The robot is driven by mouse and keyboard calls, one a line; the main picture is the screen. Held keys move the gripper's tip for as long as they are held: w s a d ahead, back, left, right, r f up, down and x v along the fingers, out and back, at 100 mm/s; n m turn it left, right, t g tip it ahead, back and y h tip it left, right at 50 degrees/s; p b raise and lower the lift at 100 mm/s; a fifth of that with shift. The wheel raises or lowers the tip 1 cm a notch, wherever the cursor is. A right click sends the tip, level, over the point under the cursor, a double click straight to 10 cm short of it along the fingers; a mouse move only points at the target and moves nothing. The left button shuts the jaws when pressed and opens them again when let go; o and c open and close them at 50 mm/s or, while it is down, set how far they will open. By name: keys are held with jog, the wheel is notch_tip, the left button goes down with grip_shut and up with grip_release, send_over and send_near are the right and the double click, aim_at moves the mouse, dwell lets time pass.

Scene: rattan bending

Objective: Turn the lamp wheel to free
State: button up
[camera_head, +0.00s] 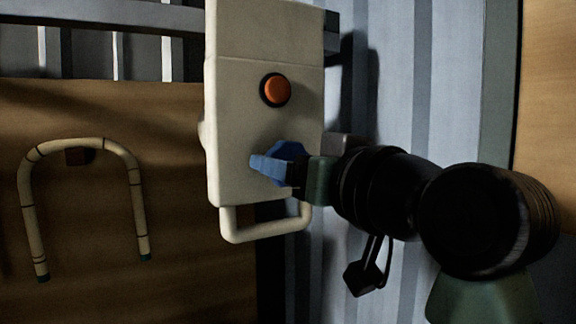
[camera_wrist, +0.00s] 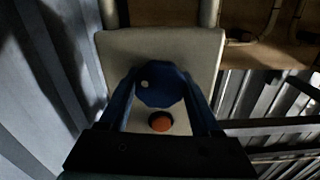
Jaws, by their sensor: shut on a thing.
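The lamp wheel (camera_wrist: 160,88) is a dark blue faceted knob on the face of a cream box, with a small white dot left of its middle in the wrist view. It also shows in the head view (camera_head: 289,149), partly hidden by my gripper. My gripper (camera_head: 268,163) has blue fingers and is shut on the wheel. In the wrist view, the fingers of my gripper (camera_wrist: 160,78) lie along the wheel's left and right sides. Any markings around the wheel are too dark or hidden to read.
The cream box (camera_head: 235,130) carries an orange button (camera_head: 275,89) above the wheel and a loop handle (camera_head: 262,234) below. A bent rattan piece (camera_head: 82,144) hangs on the brown board at left. Corrugated wall stands behind and to the right.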

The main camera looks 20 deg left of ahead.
jog(key=shift+f, duration=0.1)
jog(key=n+b, duration=0.2)
jog(key=b, duration=0.1)
jog(key=shift+f+n, duration=0.1)
jog(key=shift+n, duration=0.3)
jog(key=n+b, duration=0.2)
jog(key=shift+n, duration=0.4)
jog(key=n+b, duration=0.3)
jog(key=n, duration=0.5)
jog(key=n+b, duration=0.1)
jog(key=n, duration=0.3)
jog(key=shift+r+n+b, duration=0.25)
jog(key=shift+n+b, duration=0.05)
jog(key=n, duration=0.5)
jog(key=shift+n, duration=0.4)
